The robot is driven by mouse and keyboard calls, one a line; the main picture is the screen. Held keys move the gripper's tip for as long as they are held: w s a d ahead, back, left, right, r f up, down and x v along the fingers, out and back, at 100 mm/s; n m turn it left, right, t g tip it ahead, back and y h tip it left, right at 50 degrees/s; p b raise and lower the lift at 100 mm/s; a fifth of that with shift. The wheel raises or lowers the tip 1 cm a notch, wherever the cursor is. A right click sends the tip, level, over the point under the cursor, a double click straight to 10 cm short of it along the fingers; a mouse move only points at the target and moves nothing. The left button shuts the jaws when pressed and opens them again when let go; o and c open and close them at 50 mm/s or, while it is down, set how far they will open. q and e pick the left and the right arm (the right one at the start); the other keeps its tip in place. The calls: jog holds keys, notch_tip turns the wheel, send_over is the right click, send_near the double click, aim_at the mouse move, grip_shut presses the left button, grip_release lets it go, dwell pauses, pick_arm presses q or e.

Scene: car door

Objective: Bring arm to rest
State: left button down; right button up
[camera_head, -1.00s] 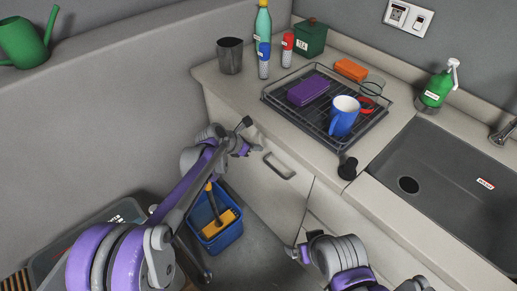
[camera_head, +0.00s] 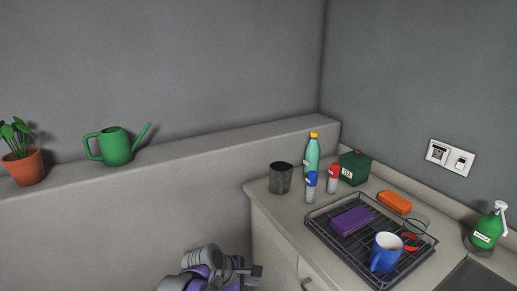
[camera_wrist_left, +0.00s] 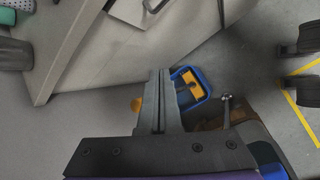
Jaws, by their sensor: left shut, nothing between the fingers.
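My left arm shows at the bottom of the head view, with its gripper (camera_head: 250,271) low in front of the counter's left corner. Most of that arm is cut off by the picture's lower edge. In the left wrist view the two fingers of the left gripper (camera_wrist_left: 160,100) are together, with nothing between them. They are over the floor, beside the blue bucket (camera_wrist_left: 206,97) in that picture. My right arm and gripper are in neither view.
The counter (camera_head: 262,200) holds a dark cup (camera_head: 281,178), bottles, a green tin (camera_head: 355,168) and a dish rack (camera_head: 345,262) with a blue mug (camera_head: 385,254). A watering can (camera_head: 116,147) and potted plant (camera_head: 24,166) stand on the ledge (camera_head: 200,178).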

pick_arm(q)
jog(key=s+a+r+m+y+p, duration=0.1)
jog(key=s+a+m+y+p, duration=0.1)
jog(key=s+a+m, duration=0.6)
jog(key=s+a+r+m+y+p, duration=0.1)
jog(key=s+a+m+y+p, duration=0.2)
jog(key=s+a+m, duration=0.5)
jog(key=s, duration=0.8)
jog(key=shift+a+m+t+y, duration=0.2)
jog(key=shift+m+t+y, duration=0.1)
jog(key=shift+m, duration=0.1)
jog(key=shift+s, duration=0.1)
